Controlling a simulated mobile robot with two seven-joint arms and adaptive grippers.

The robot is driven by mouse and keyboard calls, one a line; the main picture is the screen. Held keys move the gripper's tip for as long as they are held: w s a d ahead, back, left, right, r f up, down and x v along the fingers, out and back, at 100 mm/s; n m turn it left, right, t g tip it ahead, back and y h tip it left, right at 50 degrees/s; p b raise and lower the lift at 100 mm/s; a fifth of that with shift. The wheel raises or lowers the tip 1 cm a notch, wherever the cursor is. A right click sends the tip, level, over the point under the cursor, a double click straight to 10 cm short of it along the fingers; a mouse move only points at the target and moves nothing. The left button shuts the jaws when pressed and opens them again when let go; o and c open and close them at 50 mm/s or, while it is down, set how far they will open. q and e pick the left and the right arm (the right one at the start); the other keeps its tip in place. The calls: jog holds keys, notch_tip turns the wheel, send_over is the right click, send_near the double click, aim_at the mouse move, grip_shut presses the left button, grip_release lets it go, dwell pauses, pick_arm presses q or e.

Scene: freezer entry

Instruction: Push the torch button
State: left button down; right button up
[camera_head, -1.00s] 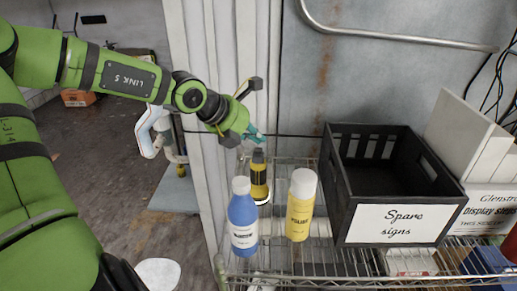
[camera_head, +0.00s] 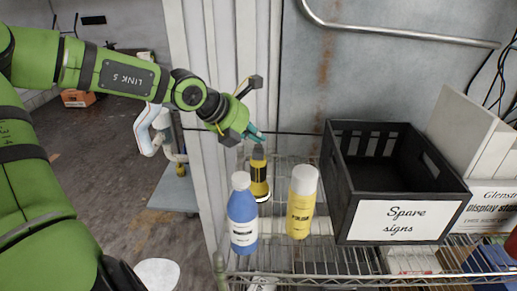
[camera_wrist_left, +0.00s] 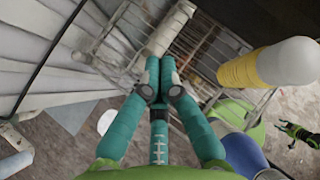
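The torch (camera_head: 259,176), yellow and black, stands upright on the wire shelf behind a blue bottle. Its button cannot be made out. My left gripper (camera_head: 260,138) is just above the torch's black top; whether they touch cannot be told. In the left wrist view, the teal fingers of my left gripper (camera_wrist_left: 160,72) are together, with nothing seen between them. The torch cannot be made out there. A green and black part at the right of that view looks like my right gripper (camera_wrist_left: 298,134); its finger state is unclear.
A blue bottle (camera_head: 242,217) and a yellow bottle (camera_head: 300,208) with white caps stand in front of the torch. A black crate (camera_head: 337,190) labelled "Spare signs" is to the right. A ribbed wall panel (camera_head: 212,75) is close behind and left.

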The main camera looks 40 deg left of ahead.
aim_at(255, 147)
pick_arm(q)
jog(key=shift+f+b, duration=0.55)
jog(key=shift+b, duration=0.25)
dwell(0.9)
jog(key=shift+r, duration=0.1)
jog(key=shift+r+p, duration=0.4)
jog(key=shift+r, duration=0.5)
notch_tip(255, 147, up, 6)
jog(key=shift+p, duration=1.2)
